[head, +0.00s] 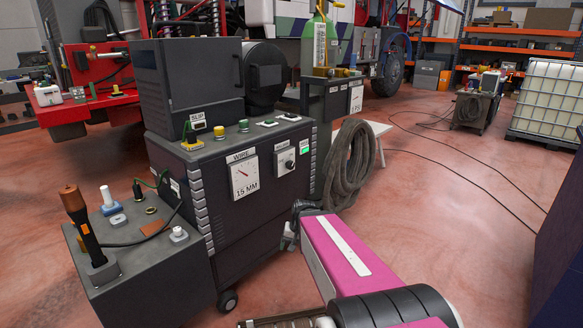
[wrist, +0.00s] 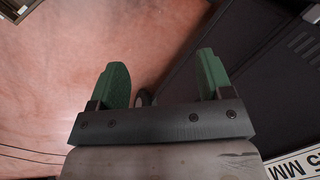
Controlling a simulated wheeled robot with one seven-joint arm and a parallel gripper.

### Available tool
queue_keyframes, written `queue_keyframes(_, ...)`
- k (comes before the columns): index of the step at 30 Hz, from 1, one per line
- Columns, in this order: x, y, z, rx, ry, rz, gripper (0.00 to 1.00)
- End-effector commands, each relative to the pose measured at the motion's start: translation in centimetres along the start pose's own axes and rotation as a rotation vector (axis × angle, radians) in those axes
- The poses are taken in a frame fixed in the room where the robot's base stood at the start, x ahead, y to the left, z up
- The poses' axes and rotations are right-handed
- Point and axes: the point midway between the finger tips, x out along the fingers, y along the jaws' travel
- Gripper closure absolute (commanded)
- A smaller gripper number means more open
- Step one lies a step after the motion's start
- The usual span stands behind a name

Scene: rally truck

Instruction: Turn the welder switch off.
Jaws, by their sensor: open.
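The welder (head: 215,212) is a dark cabinet on casters at centre left in the head view. Its front has a white WIRE dial (head: 244,176), a knob panel (head: 285,163) and, at the upper right, a small lit green switch (head: 305,150). My gripper (head: 289,238) is low in front of the welder's right side, below and apart from the switch, partly hidden by my arm. In the wrist view its green fingers (wrist: 161,70) are spread, with floor and a caster between them. The welder's dark side and part of the "15 MM" label show at right; the switch does not.
A coiled hose (head: 349,168) hangs at the welder's right. A low grey box (head: 150,272) with a torch-like tool (head: 85,227) stands at front left. A dark blue block (head: 562,225) edges the right. Open red floor (head: 445,215) lies between, crossed by thin cables.

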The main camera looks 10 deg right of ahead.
Motion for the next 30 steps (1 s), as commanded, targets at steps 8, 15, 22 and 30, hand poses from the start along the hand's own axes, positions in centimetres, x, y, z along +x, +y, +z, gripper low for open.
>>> queue_keyframes(8, -1.7, -3.2, -9.3, 0.514, 0.017, -0.452, 0.27)
queue_keyframes(15, -6.5, -3.4, -18.6, 0.984, -0.061, -0.895, 0.27)
queue_keyframes(22, -12.5, -0.4, -26.8, 1.356, -0.222, -1.302, 0.27)
queue_keyframes(30, -16.0, 2.3, -30.6, 1.533, -0.36, -1.533, 0.27)
